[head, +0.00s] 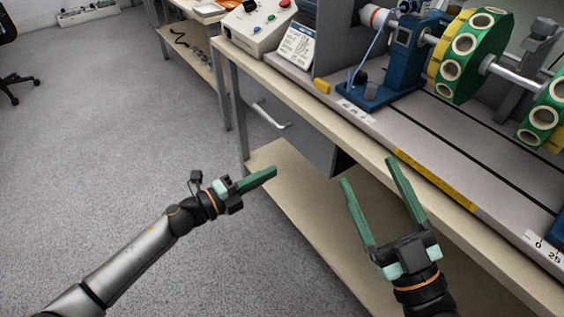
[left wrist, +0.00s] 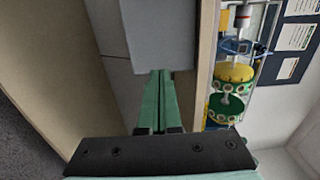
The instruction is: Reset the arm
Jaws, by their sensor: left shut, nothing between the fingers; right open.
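My left gripper (head: 262,178) is left of the workbench in the head view, above the floor near the lower shelf. Its green fingers are together with nothing between them. The shut fingers also show in the left wrist view (left wrist: 160,85), with the grey drawer unit (left wrist: 155,35) beyond them. My right gripper (head: 367,172) is open and empty in the head view.
The workbench (head: 345,150) carries a vibration rig with green discs (head: 477,55), a blue bearing stand (head: 402,62) and a control box (head: 262,25). Its lower shelf (head: 290,195) looks bare. Open grey floor (head: 110,120) lies left. A chair (head: 14,80) stands far left.

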